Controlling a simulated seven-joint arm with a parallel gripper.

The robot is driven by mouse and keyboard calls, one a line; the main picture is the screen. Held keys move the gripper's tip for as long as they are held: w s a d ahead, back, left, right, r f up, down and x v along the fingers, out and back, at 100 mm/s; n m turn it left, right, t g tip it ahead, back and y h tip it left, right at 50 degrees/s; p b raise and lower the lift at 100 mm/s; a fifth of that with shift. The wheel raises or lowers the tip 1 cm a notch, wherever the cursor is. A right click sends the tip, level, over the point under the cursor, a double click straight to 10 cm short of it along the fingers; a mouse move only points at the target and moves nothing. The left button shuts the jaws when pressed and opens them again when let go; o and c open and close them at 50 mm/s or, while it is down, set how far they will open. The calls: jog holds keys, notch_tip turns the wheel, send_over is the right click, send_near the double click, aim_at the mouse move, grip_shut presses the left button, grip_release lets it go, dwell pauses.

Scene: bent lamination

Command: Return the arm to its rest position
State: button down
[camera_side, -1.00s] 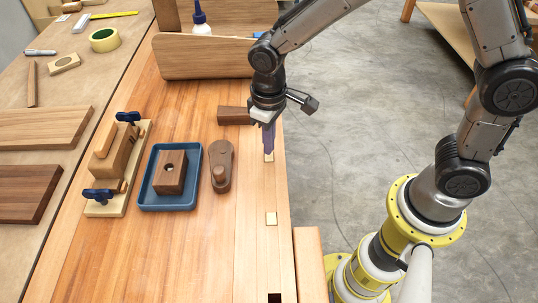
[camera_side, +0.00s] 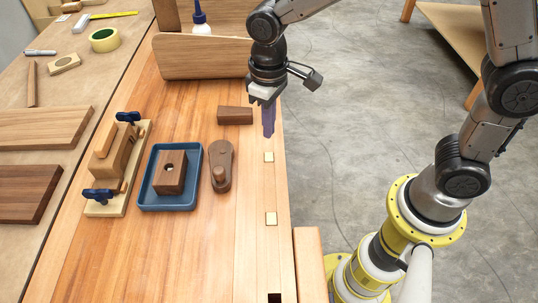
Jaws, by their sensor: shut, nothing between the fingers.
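My gripper (camera_side: 268,132) hangs over the right side of the wooden bench (camera_side: 217,260), fingers pointing down. Its purple fingers are shut with nothing between them. The fingertips are above a small pale square (camera_side: 269,157) in the bench top and right of a dark wooden wedge-shaped block (camera_side: 235,116). They look clear of the bench surface.
A blue tray (camera_side: 153,205) holds a wooden block with a hole (camera_side: 170,170). A wooden piece with a knob (camera_side: 221,172) lies beside it. A clamped form (camera_side: 114,165) stands left. An upright board (camera_side: 203,57) and a glue bottle (camera_side: 201,18) are behind. The bench front is clear.

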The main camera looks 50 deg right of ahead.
jog(key=shift+r, duration=0.2)
dwell(0.7)
jog(key=s+d+r+m+t, duration=0.2)
jog(key=s+d+r+t, duration=0.15)
jog(key=d+r, duration=0.6)
jog(key=s+d+m+t, duration=0.1)
jog(key=s+d, duration=0.3)
jog(key=s, duration=1)
jog(key=shift+s+r+t, duration=0.15)
jog(key=shift+r+t, duration=0.1)
jog(key=shift+t, duration=0.3)
jog(key=shift+d, duration=0.1)
